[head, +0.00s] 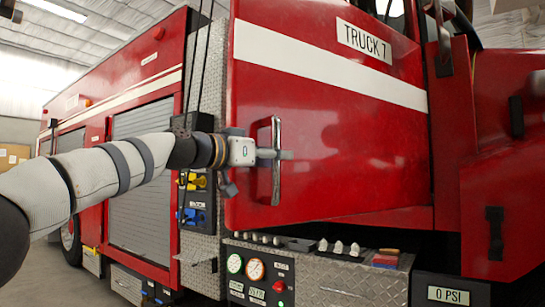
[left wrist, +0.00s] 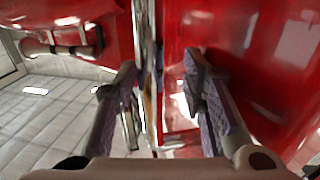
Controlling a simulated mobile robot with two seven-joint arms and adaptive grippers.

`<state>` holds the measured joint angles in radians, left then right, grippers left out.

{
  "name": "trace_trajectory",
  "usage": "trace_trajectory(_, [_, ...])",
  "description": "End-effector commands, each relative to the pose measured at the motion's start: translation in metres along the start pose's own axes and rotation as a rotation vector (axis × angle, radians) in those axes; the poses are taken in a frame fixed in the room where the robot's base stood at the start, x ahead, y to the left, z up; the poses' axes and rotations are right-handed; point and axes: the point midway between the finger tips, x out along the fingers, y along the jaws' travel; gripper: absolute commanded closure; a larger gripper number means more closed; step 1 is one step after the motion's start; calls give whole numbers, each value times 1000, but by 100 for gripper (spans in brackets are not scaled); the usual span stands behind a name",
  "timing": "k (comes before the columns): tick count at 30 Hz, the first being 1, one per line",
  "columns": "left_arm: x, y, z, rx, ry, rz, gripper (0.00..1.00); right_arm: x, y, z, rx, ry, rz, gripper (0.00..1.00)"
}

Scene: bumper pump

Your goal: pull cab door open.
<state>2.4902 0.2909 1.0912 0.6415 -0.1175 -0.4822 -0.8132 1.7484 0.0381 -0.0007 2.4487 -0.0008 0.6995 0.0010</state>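The red cab door (head: 330,120) carries a white stripe and a "TRUCK 7" sign in the head view. Its lower edge seems to stand out from the red sill, but I cannot tell how far it is ajar. The upright silver door handle (head: 276,185) is near the door's left edge. My left gripper (head: 280,154) is at the middle of the handle. In the left wrist view its two fingers (left wrist: 160,85) are spread, with a bright upright bar, apparently the handle, between them. Contact with the bar is unclear. My right gripper is not in view.
A grey roller shutter (head: 140,200) is at the left. Red bodywork (head: 500,180) is close on the right. Floor (head: 50,275) shows at lower left.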

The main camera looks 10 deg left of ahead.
Motion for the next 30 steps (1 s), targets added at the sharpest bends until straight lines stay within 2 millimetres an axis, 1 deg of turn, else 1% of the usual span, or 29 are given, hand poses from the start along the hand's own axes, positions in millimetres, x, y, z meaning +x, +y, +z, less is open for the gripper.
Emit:
trace_trajectory(2, [-2, 0, 0, 0, -1, 1, 62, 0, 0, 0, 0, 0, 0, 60])
trace_trajectory(4, [-8, -1, 0, 1, -1, -1, 62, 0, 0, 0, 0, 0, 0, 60])
trace_trajectory(7, [-24, -1, -1, 1, 1, 0, 62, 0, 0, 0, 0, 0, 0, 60])
trace_trajectory(8, [-30, -1, -1, 0, 1, 0, 62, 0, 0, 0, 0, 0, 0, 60])
trace_trajectory(9, [-41, -2, -2, 1, 2, -2, 62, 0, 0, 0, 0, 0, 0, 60])
trace_trajectory(11, [-56, -2, -1, -2, 3, -2, 62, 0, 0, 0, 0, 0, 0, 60])
trace_trajectory(12, [-67, -2, -2, -1, 4, -2, 62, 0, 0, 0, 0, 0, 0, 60])
trace_trajectory(15, [-92, -1, -2, 1, 3, -2, 62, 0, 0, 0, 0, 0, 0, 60])
trace_trajectory(18, [-109, -1, -1, 0, 3, -1, 62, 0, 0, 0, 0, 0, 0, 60])
trace_trajectory(21, [-118, -1, 0, 0, 1, -1, 62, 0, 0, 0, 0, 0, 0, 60])
trace_trajectory(23, [-120, -1, 0, -1, 1, -2, 62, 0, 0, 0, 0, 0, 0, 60])
trace_trajectory(30, [-121, -1, 0, 0, 0, -1, 62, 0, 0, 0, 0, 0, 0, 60])
